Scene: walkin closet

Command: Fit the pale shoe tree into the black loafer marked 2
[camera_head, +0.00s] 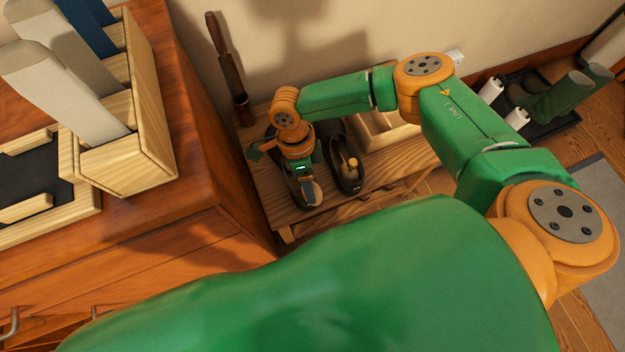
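Two black shoes stand side by side on a low wooden bench (262,190). The right-hand black shoe (345,181) has a pale wooden piece with a round knob (351,162) in its opening. The left-hand black shoe (305,203) is mostly covered by my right gripper (305,183), which points down over it. A pale tan patch shows at this shoe's near end; I cannot tell whether it is a shoe tree or the insole. No number is readable on either shoe. The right gripper's fingertips are hidden, so its opening does not show. My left gripper is out of view.
A light wooden box (385,132) sits on the bench beside the shoes. A brown stick-like object (228,65) stands at the wall. A reddish wooden cabinet (160,225) with a divided holder (150,120) rises at left. Green boots (570,95) stand on a dark tray at far right.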

